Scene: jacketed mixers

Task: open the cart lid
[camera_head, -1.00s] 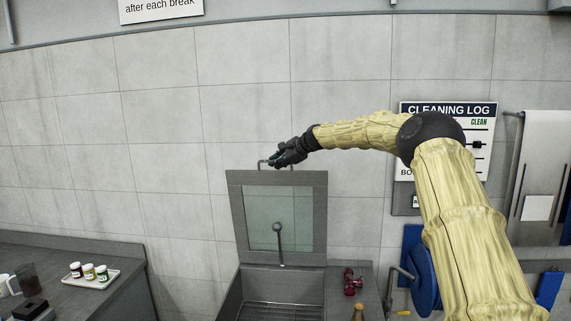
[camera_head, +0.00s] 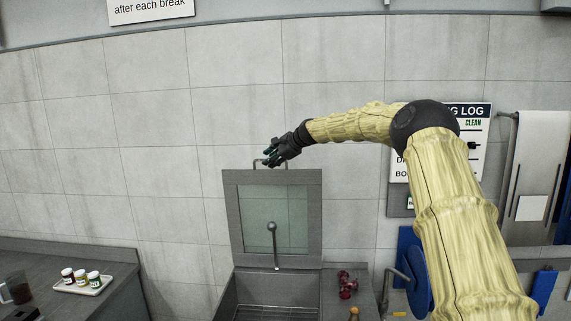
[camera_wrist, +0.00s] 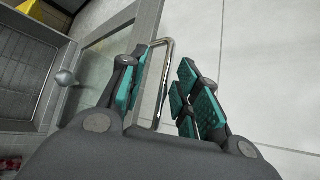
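The cart lid (camera_head: 230,218), a grey frame around a clear pane, stands upright against the tiled wall behind the open cart basin (camera_head: 278,312). A thin metal handle (camera_head: 255,165) sits on its top edge. My gripper (camera_head: 268,158) is at this handle, reaching in from the right. In the wrist view, my gripper (camera_wrist: 164,78) is open, with teal finger pads on both sides of the metal handle (camera_wrist: 168,60). A gap shows between the handle and the right pads; contact on the left side is hard to tell.
A round-ended lever (camera_head: 272,227) rises in front of the lid. Dark red items (camera_head: 347,285) lie on the counter to the right. A white tray (camera_head: 88,287) with small jars is on the left counter. The wall above the lid is clear.

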